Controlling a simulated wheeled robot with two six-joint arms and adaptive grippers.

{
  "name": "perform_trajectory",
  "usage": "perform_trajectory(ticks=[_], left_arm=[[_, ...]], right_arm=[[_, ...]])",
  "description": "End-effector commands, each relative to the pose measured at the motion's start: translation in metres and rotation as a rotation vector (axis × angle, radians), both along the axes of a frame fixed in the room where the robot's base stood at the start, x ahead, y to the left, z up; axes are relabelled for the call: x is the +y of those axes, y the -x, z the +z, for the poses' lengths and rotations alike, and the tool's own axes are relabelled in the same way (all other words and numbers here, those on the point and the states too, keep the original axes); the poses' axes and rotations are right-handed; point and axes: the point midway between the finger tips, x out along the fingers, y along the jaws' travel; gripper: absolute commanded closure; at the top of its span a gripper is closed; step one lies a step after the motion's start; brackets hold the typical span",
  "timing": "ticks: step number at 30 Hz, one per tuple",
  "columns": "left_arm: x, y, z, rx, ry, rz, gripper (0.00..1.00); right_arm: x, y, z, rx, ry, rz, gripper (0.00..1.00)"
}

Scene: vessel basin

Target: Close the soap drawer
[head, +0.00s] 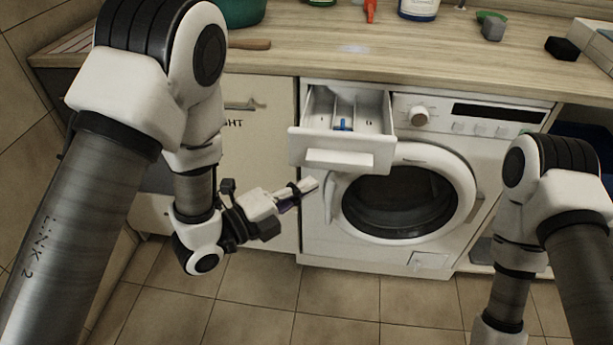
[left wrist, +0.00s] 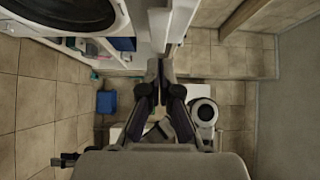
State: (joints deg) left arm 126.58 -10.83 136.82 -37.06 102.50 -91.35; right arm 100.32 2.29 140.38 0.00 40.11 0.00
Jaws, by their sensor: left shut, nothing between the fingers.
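The soap drawer (head: 341,148) is pulled out of the upper left of the white washing machine (head: 440,215). Its compartments show from above, with a small blue part inside. My left gripper (head: 314,185) is shut and empty. In the head view it appears just below and left of the drawer front, pointing right toward the machine. I cannot tell whether it touches anything. In the left wrist view its fingers (left wrist: 158,80) are together, with white machine or cabinet surfaces beyond. My right arm shows at the right of the head view, but its gripper is out of frame.
The machine's round door (head: 405,203) is below and right of the drawer. A wooden counter (head: 330,65) runs above, with a green bowl (head: 240,10), a dark block (head: 562,47) and bottles. A cabinet (head: 265,160) stands left. The tiled floor (head: 330,300) in front is clear.

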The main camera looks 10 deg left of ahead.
Motion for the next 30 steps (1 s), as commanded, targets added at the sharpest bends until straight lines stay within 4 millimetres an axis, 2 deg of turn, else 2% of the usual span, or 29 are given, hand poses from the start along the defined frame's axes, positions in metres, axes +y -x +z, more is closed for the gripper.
perform_trajectory(ticks=[3,6,23,26,30], left_arm=[[0.001,-0.022,0.002,-0.003,0.003,0.002,1.00],[0.001,-0.033,0.001,0.000,0.001,0.001,1.00],[0.001,-0.044,-0.001,0.001,0.000,0.001,1.00],[0.001,-0.052,-0.001,-0.001,0.001,0.002,1.00],[0.001,-0.073,-0.001,-0.003,0.000,0.002,1.00]], right_arm=[[0.000,0.000,0.003,0.001,0.000,0.000,0.60],[0.000,0.000,0.003,0.001,0.000,0.000,0.60],[0.000,0.000,0.002,0.001,0.000,0.000,0.60],[0.000,0.000,0.000,0.001,0.000,0.000,0.60],[0.000,0.000,-0.005,0.001,0.000,0.000,0.60]])
